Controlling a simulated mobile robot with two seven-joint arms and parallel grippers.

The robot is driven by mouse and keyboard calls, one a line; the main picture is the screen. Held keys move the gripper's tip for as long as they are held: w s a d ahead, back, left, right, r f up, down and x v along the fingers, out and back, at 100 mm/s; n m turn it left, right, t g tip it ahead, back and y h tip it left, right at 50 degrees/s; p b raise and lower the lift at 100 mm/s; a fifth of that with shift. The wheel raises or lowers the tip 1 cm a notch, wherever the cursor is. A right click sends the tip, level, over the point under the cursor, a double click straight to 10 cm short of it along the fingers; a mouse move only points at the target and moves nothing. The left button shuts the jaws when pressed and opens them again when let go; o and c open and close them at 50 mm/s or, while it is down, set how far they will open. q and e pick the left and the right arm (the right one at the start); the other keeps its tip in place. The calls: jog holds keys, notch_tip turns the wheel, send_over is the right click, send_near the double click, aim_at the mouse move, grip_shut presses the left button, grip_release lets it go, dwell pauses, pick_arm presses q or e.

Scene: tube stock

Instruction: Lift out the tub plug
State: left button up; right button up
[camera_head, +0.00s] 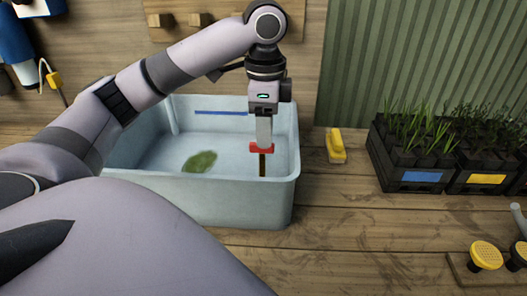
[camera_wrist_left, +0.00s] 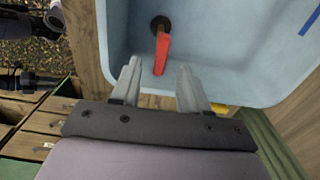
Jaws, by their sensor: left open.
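The pale blue tub (camera_head: 240,200) stands on the wooden bench. The plug's red handle (camera_head: 261,148) shows on a brown stem (camera_head: 262,166) inside the tub, near its right side. In the left wrist view the red handle (camera_wrist_left: 162,55) rises from a dark round base (camera_wrist_left: 160,23) on the tub floor. My left gripper (camera_head: 263,138) points down over the tub, right at the handle. In the left wrist view its fingers (camera_wrist_left: 158,70) are open, with the handle's near end between the fingertips; I cannot tell whether they touch. My right gripper is not in view.
A green leaf-like patch (camera_head: 201,161) and a blue strip (camera_head: 221,113) are in the tub. A yellow block-like item (camera_head: 335,144) lies right of it. Black seedling trays (camera_head: 400,177) stand further right. Yellow-topped items (camera_head: 486,254) sit at front right. The bench in front is clear.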

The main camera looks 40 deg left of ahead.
aim_at(261, 152)
pick_arm(q)
jog(key=f, duration=0.4)
jog(key=f+b, duration=0.1)
jog(key=f, duration=0.1)
jog(key=shift+s+a+f, duration=0.15)
jog(key=shift+s+a, duration=0.1)
jog(key=shift+f, duration=0.4)
grip_shut()
